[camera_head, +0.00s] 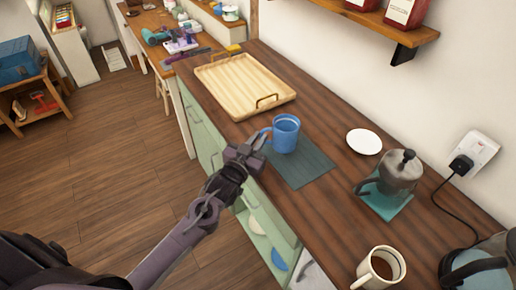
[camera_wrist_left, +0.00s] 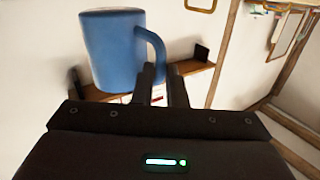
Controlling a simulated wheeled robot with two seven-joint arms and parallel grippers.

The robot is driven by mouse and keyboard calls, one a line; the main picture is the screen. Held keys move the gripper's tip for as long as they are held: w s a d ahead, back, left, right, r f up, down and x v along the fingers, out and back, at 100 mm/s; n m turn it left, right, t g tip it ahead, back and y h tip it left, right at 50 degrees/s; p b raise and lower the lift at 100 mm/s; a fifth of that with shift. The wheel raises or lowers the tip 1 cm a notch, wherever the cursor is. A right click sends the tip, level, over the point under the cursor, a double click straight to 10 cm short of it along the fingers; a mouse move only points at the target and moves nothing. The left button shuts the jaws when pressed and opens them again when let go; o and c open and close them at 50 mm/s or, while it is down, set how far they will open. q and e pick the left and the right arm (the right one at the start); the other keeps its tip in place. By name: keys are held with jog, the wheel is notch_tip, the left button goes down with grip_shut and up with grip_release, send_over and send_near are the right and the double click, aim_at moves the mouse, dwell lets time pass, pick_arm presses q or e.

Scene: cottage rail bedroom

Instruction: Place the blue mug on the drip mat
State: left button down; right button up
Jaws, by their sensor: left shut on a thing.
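The blue mug (camera_head: 285,135) is upright at the far end of the dark grey-green mat (camera_head: 303,172) on the wooden counter. Its base overlaps the mat in the picture; I cannot tell whether it touches it or hangs just above. My left gripper (camera_head: 262,141) reaches in from the left and is shut on the mug's handle. In the left wrist view the mug (camera_wrist_left: 112,48) is at upper left, its handle running down to the fingers (camera_wrist_left: 162,82). My right gripper is not in view.
A wooden tray (camera_head: 243,84) lies behind the mug. A white saucer (camera_head: 364,142) is to the right. A moka pot (camera_head: 401,170) stands on a teal mat (camera_head: 388,205). A cream mug (camera_head: 380,268) and a kettle (camera_head: 474,272) are nearer. A black cord (camera_head: 442,197) hangs from the socket.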

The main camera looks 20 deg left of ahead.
pick_arm(q)
jog(key=shift+f, duration=2)
jog(key=c, duration=1.9)
grip_release()
jog(key=shift+f, duration=0.2)
jog(key=o, duration=0.4)
jog(key=shift+o, duration=0.2)
